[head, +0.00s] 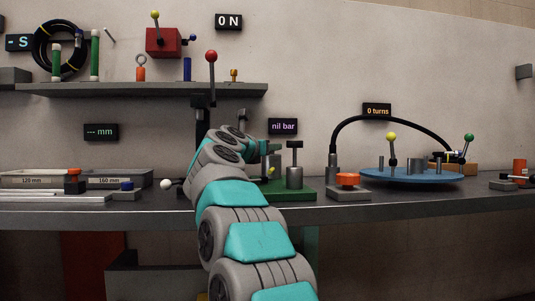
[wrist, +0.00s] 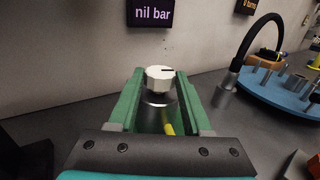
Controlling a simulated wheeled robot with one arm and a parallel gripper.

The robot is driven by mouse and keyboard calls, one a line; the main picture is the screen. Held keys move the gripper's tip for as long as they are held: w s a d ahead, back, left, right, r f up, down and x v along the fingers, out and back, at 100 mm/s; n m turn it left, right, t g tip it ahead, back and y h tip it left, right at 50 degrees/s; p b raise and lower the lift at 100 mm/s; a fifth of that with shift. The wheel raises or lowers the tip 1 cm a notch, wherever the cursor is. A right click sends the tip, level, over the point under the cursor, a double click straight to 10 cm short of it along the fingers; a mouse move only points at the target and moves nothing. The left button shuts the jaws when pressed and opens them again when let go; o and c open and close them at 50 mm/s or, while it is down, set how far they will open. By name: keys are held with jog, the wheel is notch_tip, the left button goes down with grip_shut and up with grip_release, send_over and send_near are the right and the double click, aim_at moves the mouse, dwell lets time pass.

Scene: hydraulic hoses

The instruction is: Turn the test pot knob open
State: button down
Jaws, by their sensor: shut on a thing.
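The test pot knob is white and faceted with a dark line on its top; it shows in the wrist view (wrist: 159,78). It sits on a grey metal cylinder, the test pot (wrist: 158,98), with a yellow piece below it. The green fingers of my gripper (wrist: 159,75) are shut on the knob, one on each side. In the head view my arm hides the knob and most of the gripper. A green base plate (head: 299,190) shows there just right of my arm. The sign above reads "nil bar" (head: 283,126) (wrist: 153,13).
A grey post (head: 294,172) with a T-shaped top stands on the green plate. Right of it are an orange-topped block (head: 347,183) and a blue round table (head: 412,176) with a black hose (head: 392,118) arching over. A shelf (head: 140,89) hangs above, left. Trays (head: 118,178) lie left.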

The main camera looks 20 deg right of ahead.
jog(key=t+y, duration=0.1)
jog(key=n+y, duration=0.1)
jog(key=n+t, duration=0.1)
jog(key=shift+s+d+r+t+y+p, duration=0.15)
jog(key=shift+s+r+t+y+p, duration=0.15)
jog(key=shift+y, duration=0.1)
jog(key=shift+d+n+t+y+p, duration=0.1)
jog(key=shift+n+t+y+p, duration=0.5)
jog(key=shift+n+y, duration=0.45)
jog(key=shift+f+y, duration=0.15)
jog(key=shift+y, duration=0.2)
jog(key=shift+c, duration=1.7)
grip_release()
jog(key=shift+f+h+b, duration=0.15)
jog(key=shift+h+b, duration=0.15)
jog(key=shift+h, duration=0.1)
